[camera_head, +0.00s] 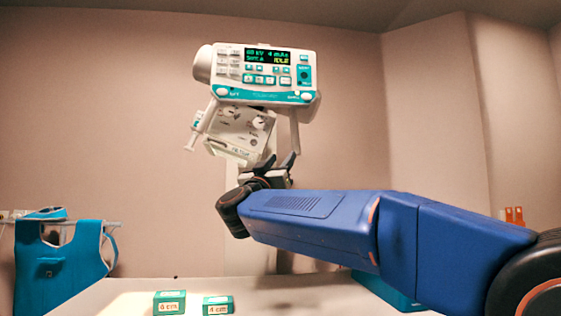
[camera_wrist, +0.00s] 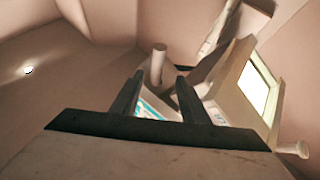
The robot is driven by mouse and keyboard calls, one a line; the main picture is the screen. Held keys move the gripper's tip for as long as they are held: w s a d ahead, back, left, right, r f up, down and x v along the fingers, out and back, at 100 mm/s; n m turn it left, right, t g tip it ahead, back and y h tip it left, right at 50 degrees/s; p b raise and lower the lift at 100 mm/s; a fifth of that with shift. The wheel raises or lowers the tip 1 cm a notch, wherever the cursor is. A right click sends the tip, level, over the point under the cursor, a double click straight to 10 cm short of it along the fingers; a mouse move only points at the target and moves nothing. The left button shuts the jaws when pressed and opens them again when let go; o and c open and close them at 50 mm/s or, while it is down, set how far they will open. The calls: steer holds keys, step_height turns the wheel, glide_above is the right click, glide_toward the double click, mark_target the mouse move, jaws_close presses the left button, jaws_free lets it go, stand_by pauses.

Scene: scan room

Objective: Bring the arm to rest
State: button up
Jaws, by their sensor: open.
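My blue arm (camera_head: 310,220) reaches from the lower right toward the middle of the head view. My gripper (camera_head: 283,163) is at its end, just below the hanging x-ray head, with its dark fingers pointing up. In the wrist view my gripper (camera_wrist: 158,88) shows two dark fingers standing apart with nothing held between them. Part of the x-ray unit shows beyond and between the fingers. I cannot tell whether the fingertips touch it.
The x-ray unit (camera_head: 262,74) has a lit display and a lower collimator box (camera_head: 240,130). A pale table (camera_head: 125,292) bears two green blocks, marked 6 cm (camera_head: 169,303) and 4 cm (camera_head: 218,305). A teal apron (camera_head: 60,268) hangs at left.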

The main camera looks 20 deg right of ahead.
steer(key=shift+t+y, duration=0.3)
steer(key=s+a+f+n+g+y, duration=0.1)
steer(key=s+f+n+y, duration=0.4)
steer(key=f, duration=0.5)
steer(key=s+a+f+n+g+y, duration=0.1)
steer(key=s+a+f+n+y, duration=0.15)
steer(key=f+y, duration=0.55)
steer(key=s+f+n+g+y, duration=0.2)
steer(key=s+f+n+y, duration=0.25)
steer(key=f, duration=0.65)
steer(key=s+d+f+m+g+h, duration=0.1)
steer(key=s+d+f+g, duration=0.3)
steer(key=s+f, duration=0.9)
steer(key=s+d+f+m+g+h, duration=0.1)
steer(key=s+d+f+m+g, duration=0.2)
steer(key=s+f, duration=1)
step_height(320, 180, down, 5)
steer(key=d+g, duration=0.1)
steer(key=g, duration=0.2)
steer(key=shift+s+d+f+m+g, duration=0.2)
steer(key=shift+d+m+g, duration=0.1)
steer(key=shift+d+m, duration=0.1)
steer(key=shift+r, duration=0.1)
